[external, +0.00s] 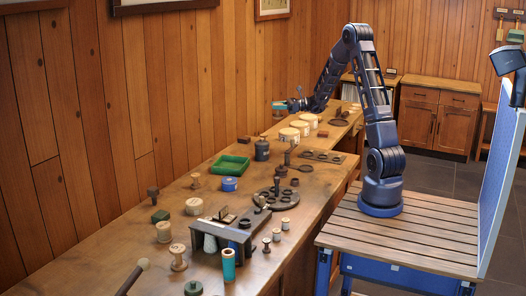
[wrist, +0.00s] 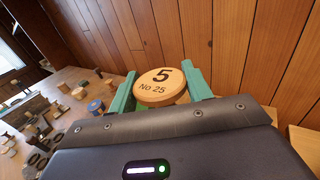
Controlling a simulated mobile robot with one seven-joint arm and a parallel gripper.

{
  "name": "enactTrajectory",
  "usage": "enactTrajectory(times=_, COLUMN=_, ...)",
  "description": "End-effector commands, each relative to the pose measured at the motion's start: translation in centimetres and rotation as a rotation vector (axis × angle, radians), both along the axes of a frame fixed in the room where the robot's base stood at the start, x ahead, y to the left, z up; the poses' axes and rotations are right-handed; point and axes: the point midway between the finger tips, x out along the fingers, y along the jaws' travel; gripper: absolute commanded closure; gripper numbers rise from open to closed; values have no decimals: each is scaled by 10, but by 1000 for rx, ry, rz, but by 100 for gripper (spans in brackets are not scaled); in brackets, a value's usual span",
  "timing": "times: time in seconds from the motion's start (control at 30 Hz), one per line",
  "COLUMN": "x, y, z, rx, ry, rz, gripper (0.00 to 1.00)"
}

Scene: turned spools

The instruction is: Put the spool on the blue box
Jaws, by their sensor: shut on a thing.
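My gripper (external: 281,107) is at the far left end of my outstretched arm, near the wood wall and over the back part of the long bench. In the wrist view its two teal fingers (wrist: 162,84) are shut on a spool (wrist: 159,90). The spool's round tan top is marked "5 No 25"; its lower part is mostly hidden. A small round blue box (external: 229,184) stands on the bench beside the green tray, well apart from my gripper. A blue round thing at the left of the wrist view (wrist: 95,107) looks like the same box.
A green tray (external: 230,165) and a dark canister (external: 262,150) stand mid-bench. Pale-lidded round tins (external: 289,135) stand below and right of my gripper. A round dark rack (external: 275,198), a dark raised stand (external: 225,232) and several loose spools crowd the front. The wall closes the left side.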

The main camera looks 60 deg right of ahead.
Motion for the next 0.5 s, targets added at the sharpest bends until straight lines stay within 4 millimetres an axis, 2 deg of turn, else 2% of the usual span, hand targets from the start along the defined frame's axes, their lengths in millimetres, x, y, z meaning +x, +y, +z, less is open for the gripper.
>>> enactTrajectory(times=0.03, x=8, y=19, z=2, rx=1, ry=-1, rz=31, gripper=73)
enactTrajectory(times=0.2, x=30, y=88, z=9, rx=2, ry=-2, rz=146, gripper=73)
enactTrajectory(times=0.5, x=51, y=218, z=21, rx=2, ry=-2, rz=351, gripper=73)
